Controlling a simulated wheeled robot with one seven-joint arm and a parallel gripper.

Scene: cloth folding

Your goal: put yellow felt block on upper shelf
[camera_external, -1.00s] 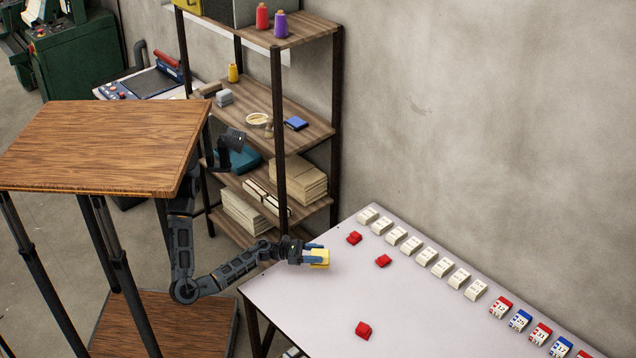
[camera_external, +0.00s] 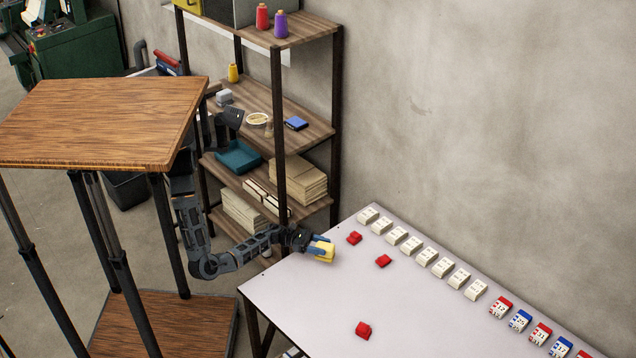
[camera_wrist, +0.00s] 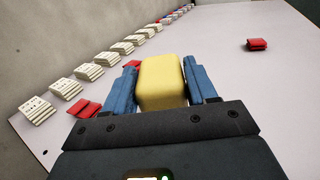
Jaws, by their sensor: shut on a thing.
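The yellow felt block (camera_external: 324,252) is in my gripper (camera_external: 321,248), over the left end of the white table. In the wrist view the yellow felt block (camera_wrist: 161,82) sits between the blue fingers of my gripper (camera_wrist: 163,85), which are shut on its two sides. I cannot tell how far it is above the tabletop. The shelf rack stands behind, to the upper left. Its upper shelf (camera_external: 312,27) holds a red and a purple spool. Its middle shelf (camera_external: 262,93) holds small items.
The white table (camera_external: 300,300) bears red blocks (camera_external: 383,261), a row of white stacks (camera_external: 428,257) and red and blue labelled blocks (camera_external: 520,320) along the wall. The rack's dark front post (camera_external: 279,130) rises beside the shelves.

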